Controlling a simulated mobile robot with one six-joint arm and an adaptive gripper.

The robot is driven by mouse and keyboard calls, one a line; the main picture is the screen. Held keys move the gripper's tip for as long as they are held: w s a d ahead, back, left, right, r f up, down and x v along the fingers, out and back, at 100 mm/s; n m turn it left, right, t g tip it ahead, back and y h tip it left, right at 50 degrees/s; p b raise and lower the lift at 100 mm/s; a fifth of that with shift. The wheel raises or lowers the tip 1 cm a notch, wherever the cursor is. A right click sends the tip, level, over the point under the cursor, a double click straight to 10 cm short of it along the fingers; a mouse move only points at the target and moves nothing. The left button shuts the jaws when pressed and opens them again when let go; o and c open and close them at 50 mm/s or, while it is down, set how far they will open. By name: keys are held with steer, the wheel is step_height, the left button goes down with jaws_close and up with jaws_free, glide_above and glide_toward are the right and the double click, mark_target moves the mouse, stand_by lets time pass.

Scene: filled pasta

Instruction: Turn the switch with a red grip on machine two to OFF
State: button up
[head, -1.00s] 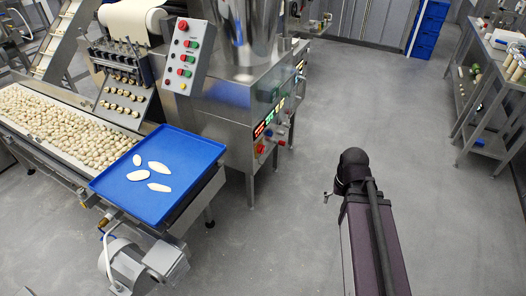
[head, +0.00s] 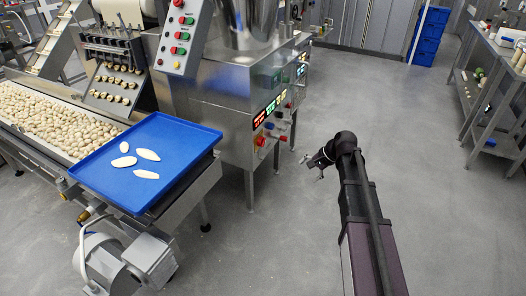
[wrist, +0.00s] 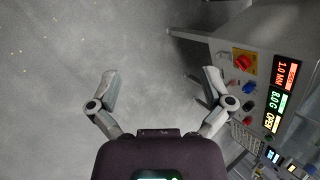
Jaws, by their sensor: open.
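A switch with a red grip (wrist: 243,62) on a yellow plate sits on a steel machine's side panel, at the right of the wrist view. In the head view a red grip (head: 260,141) shows low on the panel, below a red display. I cannot read a machine number or the switch's position marks. My gripper (wrist: 160,80) is open and empty, its two fingers spread over bare floor. In the head view my gripper (head: 311,168) hangs to the right of the panel, apart from it.
Displays (wrist: 283,72) and several small knobs sit beside the switch. More panels continue along the machine. A blue tray (head: 105,180) with pale dough pieces stands at the left. The grey floor (head: 400,110) is clear; a workbench (head: 485,90) stands at the right.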

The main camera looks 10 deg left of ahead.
steer(key=w+a+f+m+t+y+b, duration=0.1)
steer(key=w+a+f+m+y+b, duration=0.3)
steer(key=w+b, duration=0.45)
steer(key=w+a+f+m+t+y+b, duration=0.1)
steer(key=w+a+f+m+y+b, duration=0.15)
steer(key=w+f+b, duration=0.55)
steer(key=m+t+y+b, duration=0.2)
steer(key=m+y+b, duration=0.3)
steer(key=m+b, duration=0.7)
glide_toward(262, 141)
steer(key=d+n+b, duration=0.3)
steer(key=d, duration=0.1)
steer(key=shift+w+a+f+h, duration=0.1)
steer(key=shift+a+f+h, duration=0.05)
steer(key=shift+f+h, duration=0.1)
steer(key=shift+a, duration=0.1)
steer(key=shift+x, duration=6.75)
steer(key=shift+a+f, duration=0.1)
steer(key=c, duration=1)
